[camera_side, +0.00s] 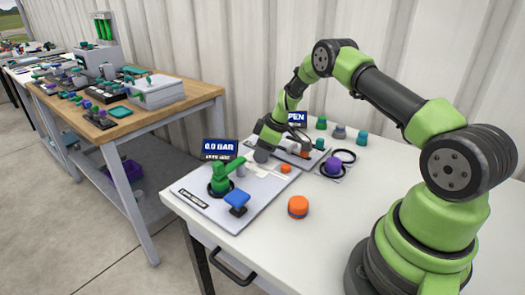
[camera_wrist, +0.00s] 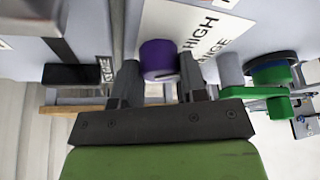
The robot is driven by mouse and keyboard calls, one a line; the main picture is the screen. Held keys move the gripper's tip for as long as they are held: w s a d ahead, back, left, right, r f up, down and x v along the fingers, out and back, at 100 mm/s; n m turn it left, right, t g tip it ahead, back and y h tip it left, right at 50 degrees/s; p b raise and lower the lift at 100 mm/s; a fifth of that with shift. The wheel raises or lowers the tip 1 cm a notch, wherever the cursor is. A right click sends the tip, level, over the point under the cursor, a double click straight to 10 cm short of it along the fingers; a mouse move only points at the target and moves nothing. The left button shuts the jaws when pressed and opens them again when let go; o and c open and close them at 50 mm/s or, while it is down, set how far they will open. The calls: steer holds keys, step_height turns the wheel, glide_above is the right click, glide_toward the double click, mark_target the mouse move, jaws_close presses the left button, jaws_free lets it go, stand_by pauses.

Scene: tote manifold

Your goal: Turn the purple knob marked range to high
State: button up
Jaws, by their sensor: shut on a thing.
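The purple knob (camera_wrist: 158,58) shows in the wrist view between the two dark fingers of my gripper (camera_wrist: 157,80). The gripper is shut on the knob. A white label (camera_wrist: 208,30) beside the knob shows the word HIGH and part of RANGE. In the side view my gripper (camera_side: 263,150) reaches down at the back of the grey panel (camera_side: 250,210). I cannot make out the held knob there. The knob's pointer, if any, cannot be made out.
A green lever valve (camera_side: 222,180) and a blue handle (camera_side: 237,200) stand on the panel, close to my gripper. A 0.0 BAR display (camera_side: 219,149) stands behind. An orange cap (camera_side: 298,207) and a purple round piece (camera_side: 333,167) are to the right.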

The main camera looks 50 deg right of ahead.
steer(key=o, duration=0.9)
steer(key=v, duration=1)
